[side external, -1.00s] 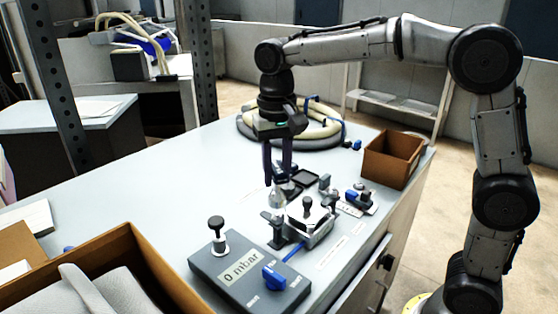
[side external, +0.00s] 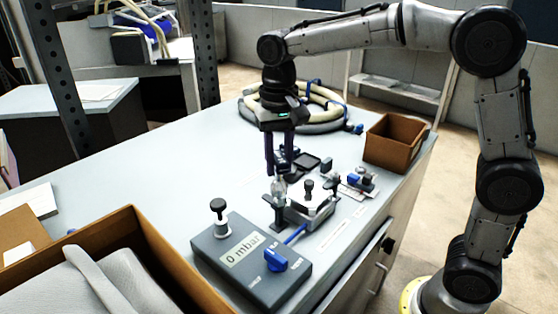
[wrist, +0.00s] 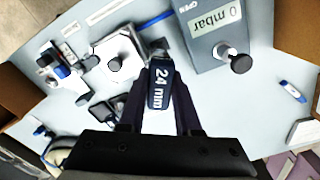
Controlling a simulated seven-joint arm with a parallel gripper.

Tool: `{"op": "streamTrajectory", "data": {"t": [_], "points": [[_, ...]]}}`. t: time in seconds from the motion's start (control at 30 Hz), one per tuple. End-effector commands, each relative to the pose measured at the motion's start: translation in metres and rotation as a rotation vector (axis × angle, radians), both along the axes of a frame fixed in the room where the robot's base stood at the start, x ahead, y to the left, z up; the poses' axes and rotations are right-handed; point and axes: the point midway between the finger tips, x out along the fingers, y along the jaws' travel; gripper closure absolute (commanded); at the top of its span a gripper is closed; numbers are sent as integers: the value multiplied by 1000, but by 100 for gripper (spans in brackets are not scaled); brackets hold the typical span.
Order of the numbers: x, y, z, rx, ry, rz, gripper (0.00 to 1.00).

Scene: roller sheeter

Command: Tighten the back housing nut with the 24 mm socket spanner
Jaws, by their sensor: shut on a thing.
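My gripper (wrist: 160,100) is shut on the 24 mm socket spanner (wrist: 161,88), whose dark blue body with white lettering shows between the fingers in the wrist view. In the side view my gripper (side external: 280,174) points down, with a pale, shiny piece just below its fingertips. The metal housing (side external: 312,212) with a black knob is just to the right of it. The housing (wrist: 103,48) is left of the spanner's far end in the wrist view. The back housing nut cannot be made out, and contact with the spanner cannot be told.
A grey control box (side external: 232,268) reading 0 mbar, with a blue knob, stands in front of the housing. Small blue-and-black fittings (side external: 360,181) lie to the right. A brown open box (side external: 395,146) and coiled hoses (side external: 330,120) stand farther back.

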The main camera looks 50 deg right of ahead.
Motion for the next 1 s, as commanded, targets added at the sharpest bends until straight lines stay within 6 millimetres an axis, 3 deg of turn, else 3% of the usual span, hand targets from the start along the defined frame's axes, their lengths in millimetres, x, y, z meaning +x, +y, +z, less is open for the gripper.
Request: {"op": "streamTrajectory", "data": {"t": [1.0], "points": [[0, 0, -9, -1, -1, 0, 100]]}}
